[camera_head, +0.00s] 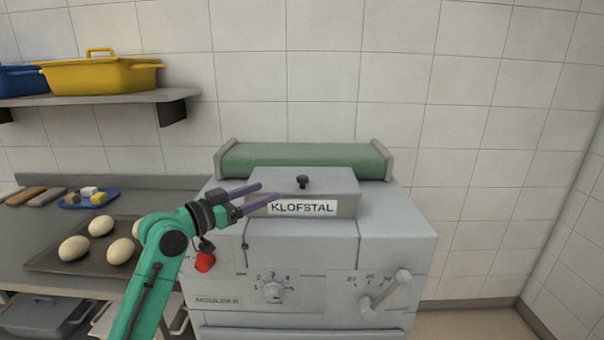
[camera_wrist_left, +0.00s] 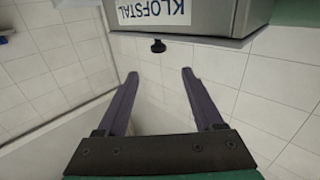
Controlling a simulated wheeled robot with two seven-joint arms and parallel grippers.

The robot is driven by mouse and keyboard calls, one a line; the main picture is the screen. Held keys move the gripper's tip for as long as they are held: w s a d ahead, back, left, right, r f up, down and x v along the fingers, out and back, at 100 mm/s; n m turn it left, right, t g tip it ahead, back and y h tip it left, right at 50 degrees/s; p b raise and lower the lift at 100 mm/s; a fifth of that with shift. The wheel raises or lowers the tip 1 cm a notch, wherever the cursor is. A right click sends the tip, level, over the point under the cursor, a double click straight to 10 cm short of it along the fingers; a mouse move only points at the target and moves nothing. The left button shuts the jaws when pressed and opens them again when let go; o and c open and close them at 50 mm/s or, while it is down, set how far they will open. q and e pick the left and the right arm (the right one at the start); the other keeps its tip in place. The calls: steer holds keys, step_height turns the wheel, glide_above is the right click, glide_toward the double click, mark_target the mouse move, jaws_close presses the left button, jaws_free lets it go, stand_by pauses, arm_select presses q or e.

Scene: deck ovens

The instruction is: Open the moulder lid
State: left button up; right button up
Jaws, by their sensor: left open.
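The moulder (camera_head: 330,260) is a grey machine standing against the tiled wall. Its lid (camera_head: 335,183) is a grey box on top with a "KLOFSTAL" label and a small black knob (camera_head: 303,181). The lid looks shut. My left gripper (camera_head: 268,191) is open and empty, its two purple fingers reaching toward the knob from the left, at the lid's front left. In the left wrist view, the knob (camera_wrist_left: 158,46) shows ahead of the fingers (camera_wrist_left: 158,75), roughly in line with the gap between them and apart from both. My right gripper is not in view.
A green belt (camera_head: 303,155) runs behind the lid. A tray (camera_head: 45,262) with pale dough balls is at left; a shelf with a yellow bin (camera_head: 100,76) is above.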

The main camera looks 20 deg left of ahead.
mark_target(298, 180)
arm_select(q)
steer(key=p+x, duration=0.3)
steer(key=x, duration=0.8)
steer(key=shift+w+d+r+p, duration=0.1)
steer(key=shift+d+p, duration=0.15)
steer(key=shift+p, duration=0.05)
steer(key=shift+w+d, duration=0.1)
steer(key=shift+w, duration=0.15)
steer(key=shift+s, duration=0.1)
jaws_close()
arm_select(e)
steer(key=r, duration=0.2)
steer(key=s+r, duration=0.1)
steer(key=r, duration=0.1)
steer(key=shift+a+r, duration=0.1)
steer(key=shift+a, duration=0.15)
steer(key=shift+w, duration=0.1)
